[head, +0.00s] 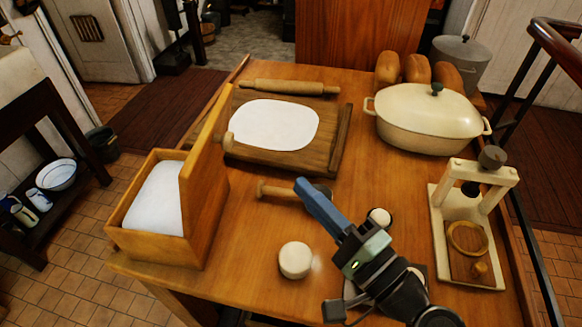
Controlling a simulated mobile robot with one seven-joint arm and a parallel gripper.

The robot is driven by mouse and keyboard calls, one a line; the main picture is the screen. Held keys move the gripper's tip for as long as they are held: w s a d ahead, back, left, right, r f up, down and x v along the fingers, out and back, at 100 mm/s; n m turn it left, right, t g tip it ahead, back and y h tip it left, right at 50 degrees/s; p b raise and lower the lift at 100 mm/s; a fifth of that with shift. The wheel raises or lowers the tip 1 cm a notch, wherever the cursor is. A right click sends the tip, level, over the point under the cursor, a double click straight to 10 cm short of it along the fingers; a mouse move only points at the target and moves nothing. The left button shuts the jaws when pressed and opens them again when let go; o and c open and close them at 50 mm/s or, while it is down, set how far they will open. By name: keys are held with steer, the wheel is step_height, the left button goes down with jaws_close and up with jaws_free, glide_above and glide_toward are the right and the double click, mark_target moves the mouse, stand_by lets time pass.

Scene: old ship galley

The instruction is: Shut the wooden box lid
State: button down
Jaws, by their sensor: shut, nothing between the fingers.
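The wooden box (151,248) stands at the table's front left corner with white contents (155,199) inside. Its lid (205,160) stands upright on the box's right side, so the box is open. A round knob (228,141) sticks out from the lid's right face. My gripper (306,187) is to the right of the box and lid, above the table, pointing up and left. Its blue fingers are together and hold nothing. It is apart from the lid in this view, and it partly hides a wooden-handled tool (272,190) behind it.
A board (327,151) with white dough (274,124) and a rolling pin (290,87) lies behind. A cream pot (432,122), loaves (417,69) and a wooden press (435,213) stand on the right. A white round piece (295,260) lies near my gripper. Bare tabletop separates box and arm.

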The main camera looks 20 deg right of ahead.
steer(key=s+a+p+x, duration=0.1)
steer(key=a+p+x, duration=0.1)
steer(key=x, duration=0.9)
steer(key=shift+a+r+p, duration=0.2)
steer(key=shift+a+p, duration=0.15)
steer(key=shift+p, duration=0.2)
steer(key=shift+w, duration=0.1)
